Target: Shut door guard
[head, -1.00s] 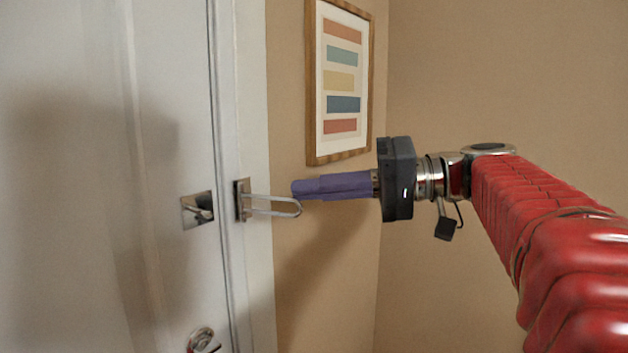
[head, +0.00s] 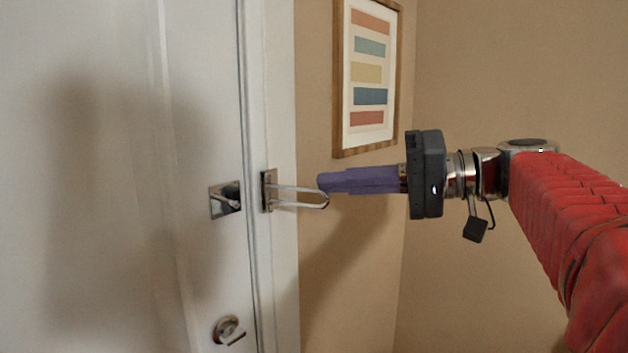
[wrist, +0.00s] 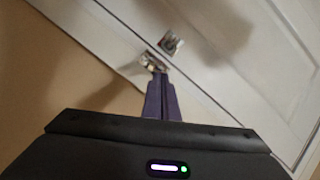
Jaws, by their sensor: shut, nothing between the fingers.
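The door guard's metal loop (head: 300,197) sticks out to the right from its mounting plate (head: 269,190) on the white door frame. The guard's catch plate (head: 225,199) with a small knob is on the white door (head: 110,180), left of the frame. My gripper (head: 322,184) has purple fingers and is shut and empty. Its tips are at the rounded free end of the loop; whether they touch it I cannot tell. In the wrist view the fingertips (wrist: 161,80) point at the loop (wrist: 151,62), with the catch plate (wrist: 171,43) beyond. The fingers partly hide the loop there.
A framed picture with coloured stripes (head: 367,78) hangs on the beige wall above my gripper. The wall corner is behind my gripper.

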